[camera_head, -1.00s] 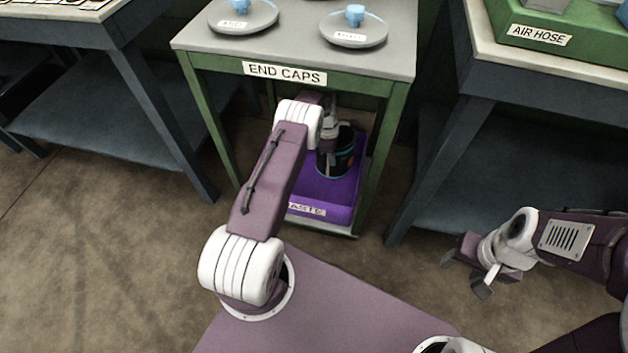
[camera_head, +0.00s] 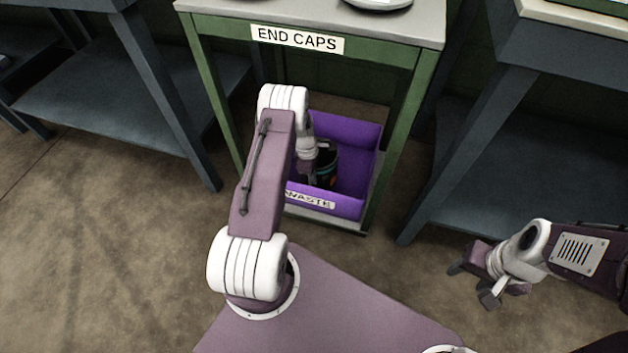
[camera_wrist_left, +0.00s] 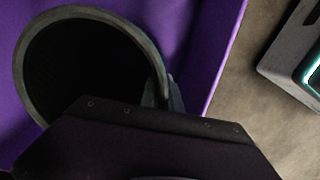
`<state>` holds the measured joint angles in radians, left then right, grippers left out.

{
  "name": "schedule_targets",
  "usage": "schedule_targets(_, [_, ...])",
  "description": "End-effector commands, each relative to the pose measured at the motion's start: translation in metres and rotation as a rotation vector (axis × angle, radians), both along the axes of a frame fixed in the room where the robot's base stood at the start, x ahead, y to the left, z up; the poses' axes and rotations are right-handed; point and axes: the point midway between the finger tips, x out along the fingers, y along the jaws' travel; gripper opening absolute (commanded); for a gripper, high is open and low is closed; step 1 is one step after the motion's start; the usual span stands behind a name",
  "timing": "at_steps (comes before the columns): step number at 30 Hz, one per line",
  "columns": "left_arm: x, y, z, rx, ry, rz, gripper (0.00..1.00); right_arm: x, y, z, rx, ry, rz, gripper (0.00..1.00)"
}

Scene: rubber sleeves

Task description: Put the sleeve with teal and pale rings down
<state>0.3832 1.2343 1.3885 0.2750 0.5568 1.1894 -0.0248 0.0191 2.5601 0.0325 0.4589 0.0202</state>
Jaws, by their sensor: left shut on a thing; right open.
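My left gripper (camera_head: 318,172) reaches down into the open purple bin and is shut on a dark sleeve (camera_head: 329,158). The sleeve stands roughly upright inside the bin, with a teal band near its lower end; I cannot make out pale rings. In the left wrist view the sleeve's round grey rim (camera_wrist_left: 34,42) and dark hollow show, with the gripper body hiding the near part. I cannot tell whether the sleeve touches the bin floor. My right gripper (camera_head: 474,284) is open and empty, out at the right above the floor.
The purple bin (camera_head: 355,133), labelled WASTE, sits on the low shelf of the green-legged table (camera_head: 390,60) marked END CAPS. Table legs stand on both sides of it and the tabletop is above. Dark workbenches (camera_head: 500,190) stand at left and right.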

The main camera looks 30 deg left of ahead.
Motion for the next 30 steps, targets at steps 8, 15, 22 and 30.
schedule_targets(8, [0.002,0.001,-0.001,0.002,-0.005,0.001,0.00,0.000,0.000,-0.001,0.000,0.000,0.000,0.53])
schedule_targets(15, [0.001,0.000,-0.003,0.000,-0.002,0.000,0.29,0.000,0.000,-0.002,0.000,0.000,0.000,0.53])
schedule_targets(22, [0.001,0.000,-0.001,0.000,-0.002,0.000,0.29,0.000,0.000,-0.001,0.000,0.000,0.000,0.53])
schedule_targets(30, [0.000,0.005,0.041,0.001,-0.003,0.000,0.29,0.000,0.000,0.030,0.000,0.000,0.000,0.53])
